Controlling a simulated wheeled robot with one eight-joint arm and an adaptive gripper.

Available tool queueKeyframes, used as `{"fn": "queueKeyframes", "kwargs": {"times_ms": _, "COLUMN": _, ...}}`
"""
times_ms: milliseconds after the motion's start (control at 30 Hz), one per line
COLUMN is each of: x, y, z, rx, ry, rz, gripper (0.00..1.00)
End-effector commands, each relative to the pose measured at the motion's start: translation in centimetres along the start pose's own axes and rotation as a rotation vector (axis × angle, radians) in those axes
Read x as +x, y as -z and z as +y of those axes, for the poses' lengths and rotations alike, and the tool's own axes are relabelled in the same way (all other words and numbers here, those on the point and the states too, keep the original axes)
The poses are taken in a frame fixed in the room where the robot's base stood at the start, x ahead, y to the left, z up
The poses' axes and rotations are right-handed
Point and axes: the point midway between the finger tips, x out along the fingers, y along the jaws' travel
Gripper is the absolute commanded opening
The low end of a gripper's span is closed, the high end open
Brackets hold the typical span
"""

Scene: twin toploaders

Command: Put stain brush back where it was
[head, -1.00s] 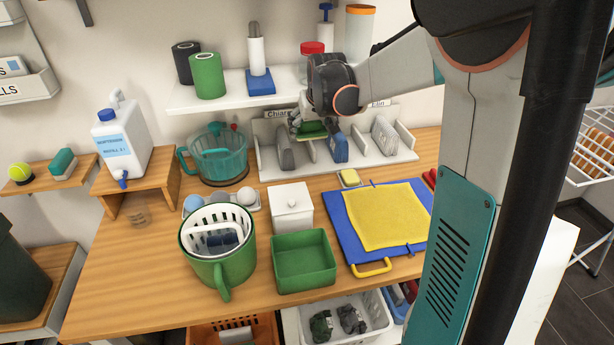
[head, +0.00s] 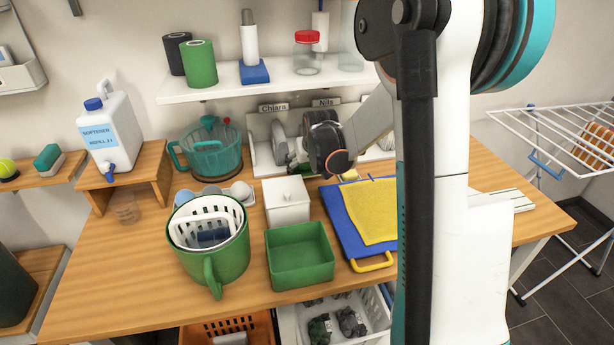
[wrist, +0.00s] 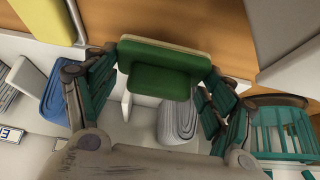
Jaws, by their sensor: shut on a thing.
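The green stain brush (wrist: 165,75), with a pale edge, is held between the fingers of my gripper (wrist: 163,68) in the wrist view. My gripper (head: 299,166) is shut on it. In the head view my wrist hides most of the brush. My gripper is at the front of the white divided rack (head: 262,150), above the wooden counter (head: 120,255). In the wrist view a grey folded cloth (wrist: 178,120) and a blue folded cloth (wrist: 56,100) are in the rack beyond the brush.
A white lidded box (head: 287,203), a green tray (head: 300,258) and a green mug-shaped bin (head: 212,262) stand in front. A teal see-through pitcher (head: 213,155) is left of the rack. A yellow cloth (head: 362,212) lies on a blue board. A white shelf (head: 210,94) hangs above.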

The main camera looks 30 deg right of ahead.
Motion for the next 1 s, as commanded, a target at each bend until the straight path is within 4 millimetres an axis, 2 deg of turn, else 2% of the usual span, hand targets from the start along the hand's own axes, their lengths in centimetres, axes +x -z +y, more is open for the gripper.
{"fn": "queueKeyframes", "kwargs": {"times_ms": 100, "x": 1.9, "y": -1.1, "z": 0.0, "rx": 0.000, "ry": 0.000, "rz": 0.000, "gripper": 0.54}}
{"fn": "queueKeyframes", "kwargs": {"times_ms": 200, "x": 2.7, "y": -1.7, "z": 0.0, "rx": 0.000, "ry": 0.000, "rz": 0.000, "gripper": 0.54}}
{"fn": "queueKeyframes", "kwargs": {"times_ms": 600, "x": 3.1, "y": -1.9, "z": 0.0, "rx": 0.000, "ry": 0.000, "rz": 0.000, "gripper": 0.54}}
{"fn": "queueKeyframes", "kwargs": {"times_ms": 633, "x": 3.0, "y": -1.9, "z": 0.0, "rx": 0.000, "ry": 0.000, "rz": 0.000, "gripper": 0.83}}
{"fn": "queueKeyframes", "kwargs": {"times_ms": 700, "x": 3.0, "y": -1.9, "z": 0.0, "rx": 0.000, "ry": 0.000, "rz": 0.000, "gripper": 0.96}}
{"fn": "queueKeyframes", "kwargs": {"times_ms": 1000, "x": 2.9, "y": -1.9, "z": 0.0, "rx": 0.000, "ry": 0.000, "rz": 0.000, "gripper": 0.96}}
